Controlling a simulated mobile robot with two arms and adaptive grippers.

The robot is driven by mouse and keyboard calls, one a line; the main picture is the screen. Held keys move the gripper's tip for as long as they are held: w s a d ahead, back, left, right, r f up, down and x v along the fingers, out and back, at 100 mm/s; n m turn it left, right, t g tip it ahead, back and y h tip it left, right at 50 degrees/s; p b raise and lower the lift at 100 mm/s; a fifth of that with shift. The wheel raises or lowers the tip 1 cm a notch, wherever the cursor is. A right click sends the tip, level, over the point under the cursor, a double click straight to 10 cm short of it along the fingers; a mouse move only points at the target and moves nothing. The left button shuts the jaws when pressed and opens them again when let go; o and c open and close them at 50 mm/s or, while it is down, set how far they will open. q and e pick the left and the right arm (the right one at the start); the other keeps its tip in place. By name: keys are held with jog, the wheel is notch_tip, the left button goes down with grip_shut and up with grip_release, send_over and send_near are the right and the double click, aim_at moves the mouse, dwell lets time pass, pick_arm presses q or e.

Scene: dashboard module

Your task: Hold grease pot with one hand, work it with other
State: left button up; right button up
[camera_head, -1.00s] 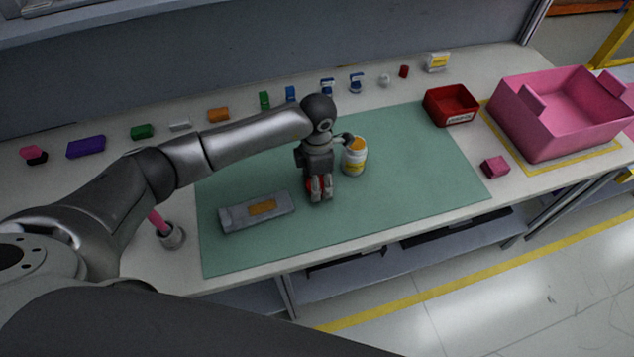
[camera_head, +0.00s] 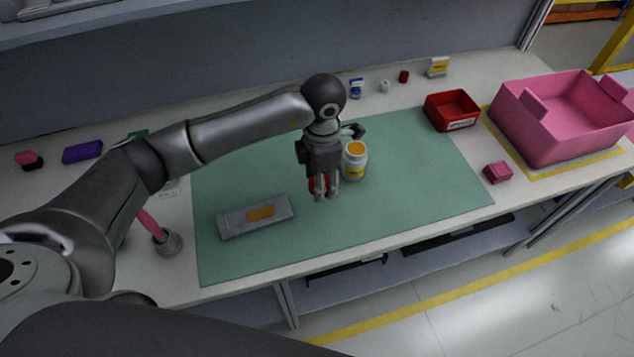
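The grease pot (camera_head: 355,170) is a white jar with an orange top and a yellow label. It stands upright on the green mat (camera_head: 420,160). My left gripper (camera_head: 325,193) points down just left of the pot, apart from its body as far as I can see. Its fingers look close together, with some red between or behind them, and their exact gap is unclear. A dark hooked part (camera_head: 352,131) by my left wrist reaches over behind the pot's top. A pink-handled tool (camera_head: 150,226) leans in a grey holder (camera_head: 168,243). My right gripper is out of view.
A grey block with an orange patch (camera_head: 235,223) lies on the mat at left. A small red bin (camera_head: 440,113), a pink crate (camera_head: 550,135) and a pink block (camera_head: 497,172) are at right. Small items line the back, partly hidden by my arm. The mat's right half is clear.

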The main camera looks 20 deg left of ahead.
pick_arm(q)
jog(key=s+d+r+b, duration=0.2)
jog(key=s+d+r, duration=0.4)
jog(key=s, duration=0.2)
jog(key=shift+s+d+b, duration=0.15)
jog(key=shift+s+b, duration=0.2)
jog(key=shift+b, duration=0.05)
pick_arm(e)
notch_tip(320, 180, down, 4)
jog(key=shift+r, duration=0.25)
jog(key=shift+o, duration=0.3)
